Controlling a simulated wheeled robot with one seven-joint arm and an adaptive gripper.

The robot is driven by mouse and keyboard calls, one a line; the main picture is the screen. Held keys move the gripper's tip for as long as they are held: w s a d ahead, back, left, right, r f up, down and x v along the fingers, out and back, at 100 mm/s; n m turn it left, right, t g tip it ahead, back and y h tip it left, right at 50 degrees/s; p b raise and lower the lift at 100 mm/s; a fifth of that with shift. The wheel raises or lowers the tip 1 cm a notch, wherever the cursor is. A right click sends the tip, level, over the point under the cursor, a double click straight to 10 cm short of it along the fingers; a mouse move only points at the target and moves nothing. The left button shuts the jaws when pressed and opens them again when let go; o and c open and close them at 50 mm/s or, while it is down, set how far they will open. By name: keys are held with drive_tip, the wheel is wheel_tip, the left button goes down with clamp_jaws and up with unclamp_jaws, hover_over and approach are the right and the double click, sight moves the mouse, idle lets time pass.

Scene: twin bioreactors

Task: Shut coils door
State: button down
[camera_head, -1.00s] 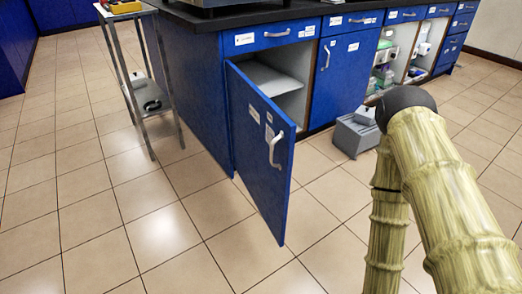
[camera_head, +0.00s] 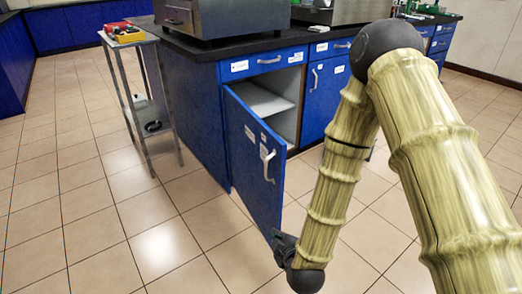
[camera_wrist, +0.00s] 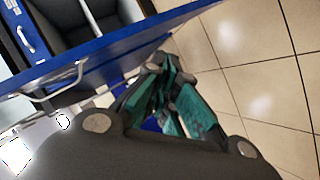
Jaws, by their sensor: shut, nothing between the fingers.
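The open blue cabinet door (camera_head: 240,140), which I take to be the coils door, stands swung out from the lab bench. Its outer face carries white labels, too small to read, and a silver handle (camera_head: 267,163). My gripper (camera_head: 279,237) is low at the door's bottom front corner. In the wrist view, my shut, empty gripper (camera_wrist: 160,62) has its green-sided fingers close beside the blue door (camera_wrist: 105,52), and the handle (camera_wrist: 45,100) is at left. I cannot tell whether the fingers touch the door.
The open cabinet shows a pale shelf (camera_head: 262,102) inside. A metal stand (camera_head: 122,40) with red and yellow items on top is left of the bench. The tiled floor (camera_head: 150,235) in front and to the left is clear.

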drive_tip(key=w+a+r+n+t+y+p, duration=0.1)
drive_tip(key=w+a+r+n+t, duration=0.25)
drive_tip(key=r, duration=0.75)
drive_tip(key=w+a+r+n+t+p, duration=0.1)
drive_tip(key=w+a+r+n+t, duration=0.25)
drive_tip(key=r, duration=0.75)
drive_tip(key=w+d+g+b, duration=0.1)
drive_tip(key=w+b, duration=0.2)
drive_tip(key=w, duration=0.8)
drive_tip(key=shift+w+d+f, duration=0.2)
drive_tip(key=shift+w+f, duration=0.05)
drive_tip(key=shift+w, duration=0.1)
drive_tip(key=shift+d, duration=0.1)
